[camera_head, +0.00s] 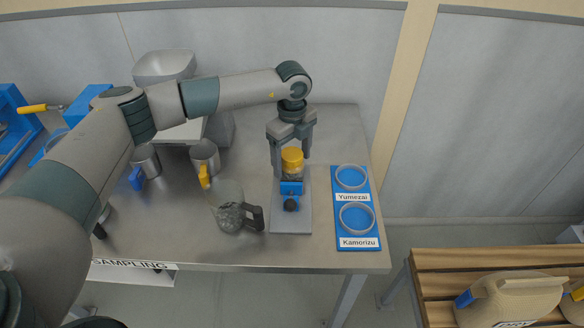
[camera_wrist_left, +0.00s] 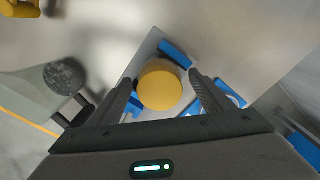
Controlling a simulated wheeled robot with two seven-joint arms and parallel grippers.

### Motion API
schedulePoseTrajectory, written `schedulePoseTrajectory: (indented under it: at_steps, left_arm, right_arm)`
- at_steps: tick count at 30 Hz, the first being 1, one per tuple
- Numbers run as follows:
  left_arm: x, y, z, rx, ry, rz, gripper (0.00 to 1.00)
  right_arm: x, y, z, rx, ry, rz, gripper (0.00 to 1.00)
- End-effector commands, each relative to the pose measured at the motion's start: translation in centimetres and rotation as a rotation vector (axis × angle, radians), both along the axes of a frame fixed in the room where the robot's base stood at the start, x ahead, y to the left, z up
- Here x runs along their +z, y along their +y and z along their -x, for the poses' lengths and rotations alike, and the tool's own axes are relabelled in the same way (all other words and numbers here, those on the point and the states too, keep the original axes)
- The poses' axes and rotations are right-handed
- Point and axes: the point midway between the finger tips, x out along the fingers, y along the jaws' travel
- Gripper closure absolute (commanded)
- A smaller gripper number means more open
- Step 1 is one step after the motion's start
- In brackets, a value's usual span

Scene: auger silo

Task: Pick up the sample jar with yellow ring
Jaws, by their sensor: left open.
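The sample jar with a yellow lid (camera_head: 292,158) stands upright in a grey stand with blue clamp parts (camera_head: 291,215). In the left wrist view, the round yellow lid (camera_wrist_left: 160,88) shows from above, between the two fingers. My left gripper (camera_head: 292,150) points down over the jar, with one finger on each side of it. It is open, and a gap shows between the lid and the fingers in the wrist view. The jar's lower part is partly hidden by the blue clamp. My right gripper is not in view.
A blue tray (camera_head: 357,243) with two rings, labelled Yumezai and Kamorizu, lies right of the stand. A clear jug (camera_head: 230,208) stands close on the left, with metal cups (camera_head: 205,153) behind it.

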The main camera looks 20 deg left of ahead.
Motion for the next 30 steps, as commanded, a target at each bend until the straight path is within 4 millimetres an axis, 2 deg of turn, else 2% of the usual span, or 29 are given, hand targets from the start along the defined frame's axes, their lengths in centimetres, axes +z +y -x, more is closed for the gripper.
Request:
schedulePoseTrajectory:
  at_steps: [2,8,20,30]
  left_arm:
    - [0.0,0.0,0.0,0.000,0.000,0.000,0.27]
    - [0.0,0.0,0.0,0.000,0.000,0.000,0.75]
    - [0.3,0.0,-0.1,0.000,-0.002,0.000,0.75]
    - [2.9,0.0,-0.1,0.001,-0.003,0.001,0.75]
  right_arm:
    - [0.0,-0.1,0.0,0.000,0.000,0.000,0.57]
    - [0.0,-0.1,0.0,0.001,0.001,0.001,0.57]
    - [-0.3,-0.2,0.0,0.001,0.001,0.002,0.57]
    - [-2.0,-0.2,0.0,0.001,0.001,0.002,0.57]
